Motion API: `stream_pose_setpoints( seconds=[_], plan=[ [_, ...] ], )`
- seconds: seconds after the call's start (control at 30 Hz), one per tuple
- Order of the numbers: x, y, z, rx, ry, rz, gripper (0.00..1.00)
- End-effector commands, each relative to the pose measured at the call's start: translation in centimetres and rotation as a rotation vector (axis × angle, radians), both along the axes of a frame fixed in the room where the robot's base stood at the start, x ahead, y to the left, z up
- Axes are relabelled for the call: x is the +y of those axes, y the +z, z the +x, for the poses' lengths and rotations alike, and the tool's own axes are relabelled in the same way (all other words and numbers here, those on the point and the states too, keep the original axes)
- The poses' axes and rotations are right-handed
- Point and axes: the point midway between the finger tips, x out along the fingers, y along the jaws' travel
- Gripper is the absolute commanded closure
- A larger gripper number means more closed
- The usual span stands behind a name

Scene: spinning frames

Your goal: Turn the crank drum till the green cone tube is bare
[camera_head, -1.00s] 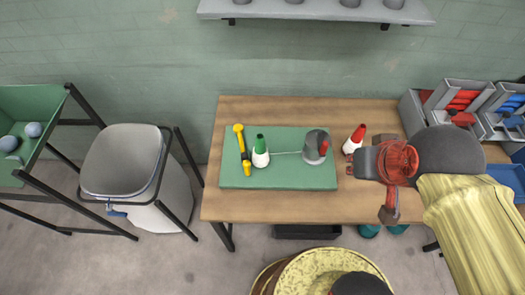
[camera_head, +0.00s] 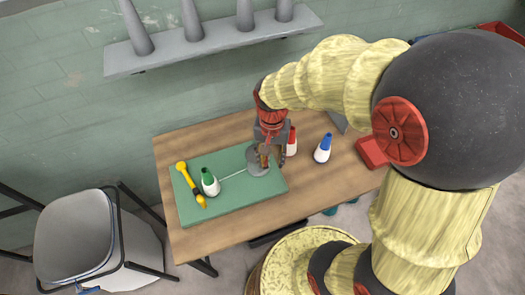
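The green cone tube (camera_head: 208,176) stands upright on the green mat (camera_head: 218,207), its green tip showing above a white wound lower part (camera_head: 210,187). A pale thread (camera_head: 233,174) runs from it to the grey crank drum (camera_head: 258,168) at the mat's right. My gripper (camera_head: 265,150) points down over the drum and hides most of it, including the red crank handle. Whether its fingers are closed on the handle, I cannot tell.
A yellow tool (camera_head: 190,184) lies left of the green cone. A white cone with a red tip (camera_head: 291,140) stands just right of my gripper, and one with a blue tip (camera_head: 323,147) farther right. A shelf (camera_head: 215,42) with grey cones is on the wall.

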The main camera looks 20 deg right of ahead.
Motion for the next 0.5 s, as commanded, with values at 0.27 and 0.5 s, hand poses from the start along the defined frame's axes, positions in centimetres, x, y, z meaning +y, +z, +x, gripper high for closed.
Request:
stream_pose_setpoints(
  seconds=[0.27, 0.5],
  plan=[
    [0.0, -1.4, 4.2, -0.042, -0.426, -0.014, 0.66],
    [0.0, -1.7, 4.5, -0.052, -0.568, -0.016, 0.66]
  ],
)
